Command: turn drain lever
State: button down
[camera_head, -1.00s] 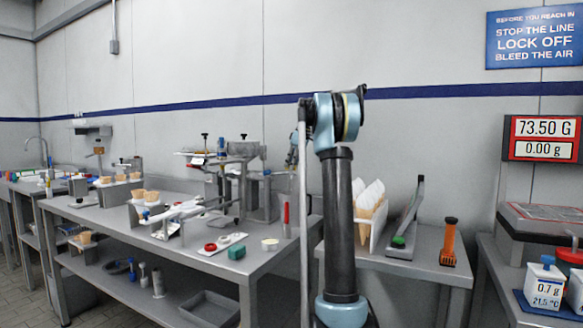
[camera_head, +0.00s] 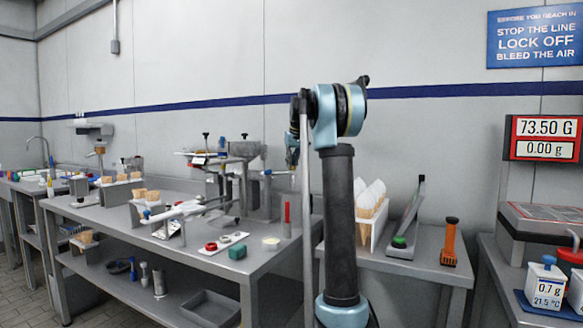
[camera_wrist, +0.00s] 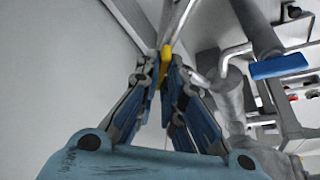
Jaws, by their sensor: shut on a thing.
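In the wrist view, my gripper (camera_wrist: 162,68) is shut on a narrow yellow handle (camera_wrist: 165,55), which I take for the drain lever. The handle sits between the fingertips beside grey pipework, and the fingers hide part of it. A flat blue handle (camera_wrist: 279,66) on a grey pipe is to the right, apart from the gripper. In the head view, my arm hides most of the gripper and the yellow handle.
A long grey table (camera_head: 262,262) holds red and green buttons, cones in stands and metal fixtures. A smaller table on the right carries a white cone holder (camera_head: 371,235) and an orange-handled tool (camera_head: 450,242). A pale wall (camera_wrist: 62,70) fills the left of the wrist view.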

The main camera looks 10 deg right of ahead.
jog(key=m+h, duration=0.1)
jog(key=m, duration=0.3)
jog(key=shift+a+m+h, duration=0.2)
jog(key=shift+m+h, duration=0.1)
jog(key=shift+h, duration=0.1)
jog(key=shift+m+h, duration=0.7)
jog(key=shift+m, duration=1.2)
jog(key=c, duration=1.7)
grip_release()
jog(key=v, duration=1.2)
jog(key=shift+w+a, duration=0.1)
jog(key=shift+w, duration=0.15)
jog(key=shift+s, duration=0.1)
